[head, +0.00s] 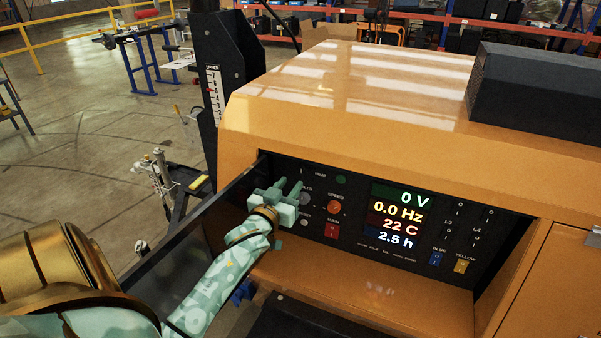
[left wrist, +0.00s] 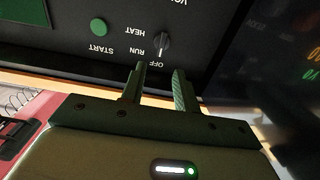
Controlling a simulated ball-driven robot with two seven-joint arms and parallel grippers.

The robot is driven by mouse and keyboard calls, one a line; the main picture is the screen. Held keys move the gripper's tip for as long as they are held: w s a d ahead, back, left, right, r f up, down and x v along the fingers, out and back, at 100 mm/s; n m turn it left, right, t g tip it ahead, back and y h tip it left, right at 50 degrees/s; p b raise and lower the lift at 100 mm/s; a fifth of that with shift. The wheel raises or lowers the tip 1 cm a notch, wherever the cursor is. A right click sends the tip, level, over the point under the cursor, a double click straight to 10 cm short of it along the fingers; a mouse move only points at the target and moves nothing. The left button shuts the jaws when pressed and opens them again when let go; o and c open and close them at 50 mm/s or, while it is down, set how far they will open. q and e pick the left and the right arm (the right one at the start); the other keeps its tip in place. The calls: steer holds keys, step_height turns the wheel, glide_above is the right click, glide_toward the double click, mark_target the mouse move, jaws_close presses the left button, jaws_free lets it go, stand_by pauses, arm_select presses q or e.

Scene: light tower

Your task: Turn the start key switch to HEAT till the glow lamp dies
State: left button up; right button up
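The start key switch is a dark knob (left wrist: 162,43) on the black panel. In the left wrist view its labels OFF, RUN, HEAT and START appear upside down. In the head view it is a grey round knob (head: 306,198), partly beside my gripper. My left gripper (head: 290,184) is open, with its fingers (left wrist: 158,68) apart and empty. The fingertips point at the switch and appear just short of it. A round green lamp (head: 340,179) sits by the switch, also in the left wrist view (left wrist: 98,26); I cannot tell whether it is lit. My right gripper is not in view.
The panel is recessed in an orange housing (head: 330,90). Right of the switch are an orange SPEED knob (head: 334,207), a red rocker (head: 331,230) and a display (head: 398,215) reading 0 V, 0.0 Hz, 22 C and 2.5 h. A dark flap (head: 190,245) stands open at left.

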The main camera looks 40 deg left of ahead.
mark_target(301, 170)
arm_select(q)
steer(key=x, duration=0.7)
steer(key=shift+w+b, duration=0.15)
steer(key=shift+b, duration=0.25)
steer(key=c, duration=0.7)
